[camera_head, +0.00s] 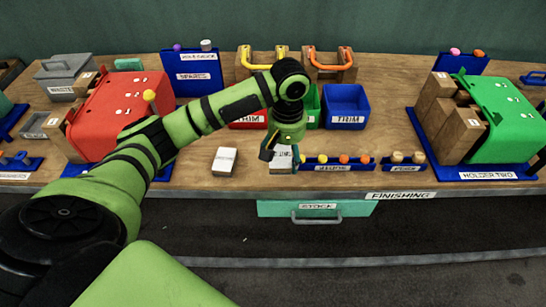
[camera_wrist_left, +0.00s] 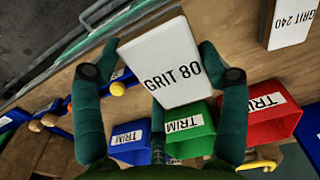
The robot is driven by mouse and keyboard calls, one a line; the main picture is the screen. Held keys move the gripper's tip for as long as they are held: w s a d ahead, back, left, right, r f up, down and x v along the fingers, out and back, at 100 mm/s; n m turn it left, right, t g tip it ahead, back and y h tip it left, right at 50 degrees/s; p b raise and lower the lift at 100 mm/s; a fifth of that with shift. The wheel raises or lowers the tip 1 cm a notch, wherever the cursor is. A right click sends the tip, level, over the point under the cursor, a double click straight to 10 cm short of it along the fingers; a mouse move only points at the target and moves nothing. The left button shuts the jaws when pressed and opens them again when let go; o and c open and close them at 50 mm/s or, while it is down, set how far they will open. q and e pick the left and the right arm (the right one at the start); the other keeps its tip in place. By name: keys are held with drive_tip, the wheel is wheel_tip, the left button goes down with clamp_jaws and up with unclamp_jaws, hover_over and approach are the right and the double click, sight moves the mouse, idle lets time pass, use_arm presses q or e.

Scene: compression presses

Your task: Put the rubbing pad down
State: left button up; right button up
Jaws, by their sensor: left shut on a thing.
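The rubbing pad, a white block marked GRIT 80 (camera_wrist_left: 172,64), is held between the fingers of my left gripper (camera_wrist_left: 158,55). In the head view the pad (camera_head: 283,161) shows under the left gripper (camera_head: 280,150), close above or on the table near its front edge; I cannot tell if it touches. A second white block (camera_head: 224,161), marked GRIT 240 in the left wrist view (camera_wrist_left: 290,24), lies on the table to the left, apart from the held pad. My right gripper is in neither view.
Red (camera_head: 248,120), green (camera_head: 311,110) and blue (camera_head: 347,106) TRIM bins stand behind the gripper. A low blue rack (camera_head: 338,167) with several small knobs is close to its right. The red press (camera_head: 118,115) is at left, the green press (camera_head: 508,115) at right. Bare table surrounds the GRIT 240 block.

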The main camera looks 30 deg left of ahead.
use_arm(q)
drive_tip(key=a+f, duration=0.1)
drive_tip(key=a, duration=0.1)
drive_tip(key=w+a+f, duration=0.1)
drive_tip(key=a, duration=0.1)
drive_tip(key=w+a+f+p, duration=0.1)
drive_tip(key=shift+a+f, duration=0.35)
drive_tip(key=shift+a, duration=0.05)
drive_tip(key=shift+w+a+f, duration=0.1)
drive_tip(key=shift+a+f, duration=0.05)
drive_tip(key=shift+f, duration=0.05)
wheel_tip(320, 180, down, 3)
drive_tip(key=shift+f+p, duration=0.1)
drive_tip(key=shift+p, duration=0.35)
drive_tip(key=shift+f, duration=0.4)
drive_tip(key=shift+f, duration=0.1)
drive_tip(key=o, duration=1.2)
wheel_tip(320, 180, up, 12)
drive_tip(key=b, duration=0.1)
